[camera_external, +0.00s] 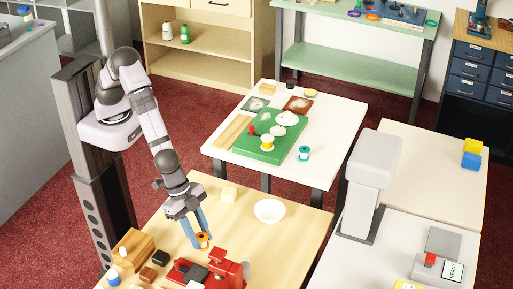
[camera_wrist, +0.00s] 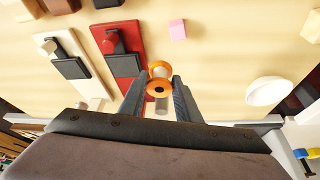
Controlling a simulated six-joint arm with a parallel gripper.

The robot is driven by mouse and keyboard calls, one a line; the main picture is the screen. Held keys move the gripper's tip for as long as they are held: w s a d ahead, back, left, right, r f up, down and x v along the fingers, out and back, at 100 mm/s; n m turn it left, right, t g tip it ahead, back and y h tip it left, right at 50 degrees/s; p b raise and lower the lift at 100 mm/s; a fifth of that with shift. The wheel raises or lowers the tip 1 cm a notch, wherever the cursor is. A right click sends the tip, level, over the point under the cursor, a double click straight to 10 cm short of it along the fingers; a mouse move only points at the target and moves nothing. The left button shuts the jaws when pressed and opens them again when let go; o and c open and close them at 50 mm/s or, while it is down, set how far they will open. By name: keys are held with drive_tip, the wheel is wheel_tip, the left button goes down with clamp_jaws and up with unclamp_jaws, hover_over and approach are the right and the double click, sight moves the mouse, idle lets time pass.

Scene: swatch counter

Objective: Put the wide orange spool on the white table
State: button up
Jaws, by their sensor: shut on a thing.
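The orange spool (camera_external: 203,241) is between the fingers of my gripper (camera_wrist: 158,98), over the pale wooden table near the red device. In the wrist view the spool (camera_wrist: 158,86) shows its orange flanges and a dark hole, with a fingertip on each side. The fingers are shut on it. I cannot tell how far it is above the wooden table. The white table (camera_external: 338,125) stands farther back, right of my arm. It bears a green board (camera_external: 265,155) with a yellow-and-white spool (camera_external: 267,142) on it, and a teal spool (camera_external: 304,153) beside the board.
A pale machine (camera_external: 370,180) rises at the right. The white table's right side has free room. Red carpet separates the tables.

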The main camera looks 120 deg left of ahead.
sight(202, 239)
drive_tip(key=shift+r+b, duration=0.35)
drive_tip(key=shift+r, duration=1.7)
drive_tip(key=shift+w+m, duration=0.1)
drive_tip(key=shift+m, duration=0.3)
drive_tip(key=shift+w+d+r+m+h, duration=0.1)
drive_tip(key=shift+w+d+m+h, duration=0.05)
drive_tip(key=shift+d+m+h, duration=0.2)
drive_tip(key=shift+s+f+m, duration=0.2)
drive_tip(key=shift+f+m, duration=0.05)
drive_tip(key=shift+m, duration=0.1)
drive_tip(key=s+a+f+m, duration=0.1)
drive_tip(key=s+a+f, duration=0.1)
drive_tip(key=s+f, duration=0.3)
drive_tip(key=s+a+r+n+y, duration=0.1)
drive_tip(key=a+r+n, duration=0.25)
drive_tip(key=a, duration=0.85)
drive_tip(key=s+a+r+n+y, duration=0.15)
drive_tip(key=a+r, duration=0.25)
drive_tip(key=a, duration=0.8)
drive_tip(key=shift+n+h, duration=0.4)
drive_tip(key=s+f, duration=0.2)
drive_tip(key=f, duration=0.1)
drive_tip(key=s+f, duration=0.1)
drive_tip(key=shift+s+d+f, duration=0.2)
drive_tip(key=shift+s+d, duration=0.05)
drive_tip(key=shift+s, duration=0.15)
